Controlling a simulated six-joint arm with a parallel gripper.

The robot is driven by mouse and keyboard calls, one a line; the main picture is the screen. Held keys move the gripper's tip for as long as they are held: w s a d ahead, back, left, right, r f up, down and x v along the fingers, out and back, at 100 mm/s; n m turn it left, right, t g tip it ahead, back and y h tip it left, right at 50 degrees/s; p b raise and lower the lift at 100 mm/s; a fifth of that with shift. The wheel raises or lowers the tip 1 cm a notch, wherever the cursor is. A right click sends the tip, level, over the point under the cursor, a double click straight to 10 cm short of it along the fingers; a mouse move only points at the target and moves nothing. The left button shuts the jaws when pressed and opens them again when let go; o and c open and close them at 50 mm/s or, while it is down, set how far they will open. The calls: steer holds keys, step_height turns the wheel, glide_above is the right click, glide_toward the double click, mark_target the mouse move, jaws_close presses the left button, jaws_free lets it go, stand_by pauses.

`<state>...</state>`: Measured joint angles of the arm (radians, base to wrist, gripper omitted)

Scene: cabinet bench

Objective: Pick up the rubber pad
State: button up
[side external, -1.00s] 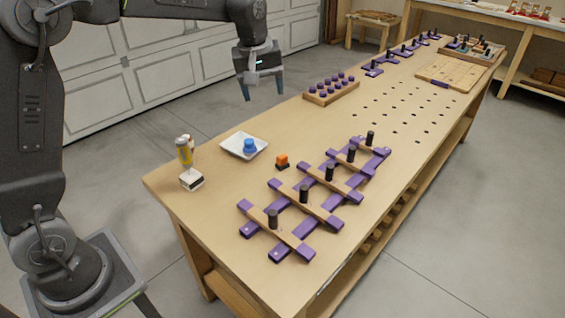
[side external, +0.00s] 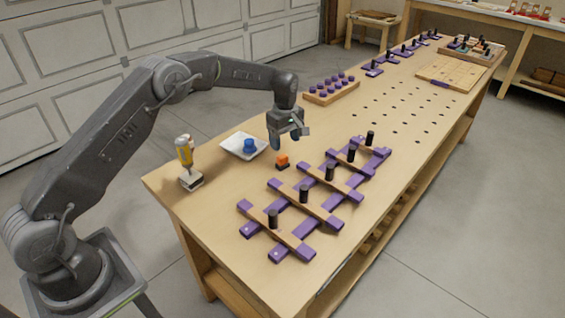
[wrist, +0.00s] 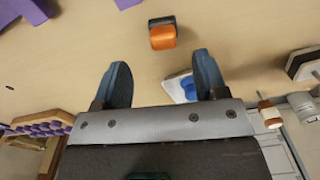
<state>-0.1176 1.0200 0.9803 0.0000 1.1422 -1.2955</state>
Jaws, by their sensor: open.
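A small orange block with a black base (side external: 282,161) sits on the wooden bench; in the wrist view the orange block (wrist: 162,36) lies ahead of my fingertips. A blue round piece (side external: 249,146) rests in a white square dish (side external: 233,151); part of the dish (wrist: 172,88) shows between my fingers in the wrist view. I cannot tell for sure which piece is the rubber pad; the black base under the orange is one candidate. My gripper (side external: 289,145) is open and empty, pointing down above the bench just behind the orange block. Its fingers (wrist: 161,64) are apart and touch nothing visible.
Purple-and-wood lattice strips with black knobs (side external: 304,194) lie to the right. A yellow drill-like tool (side external: 184,150) stands at the left. A wooden tray of purple pegs (side external: 331,90) is behind. The bench's holed middle (side external: 400,105) is clear.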

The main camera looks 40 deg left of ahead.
mark_target(284, 157)
step_height(284, 157, down, 7)
steer(key=shift+s+a+f, duration=0.15)
steer(key=c, duration=1)
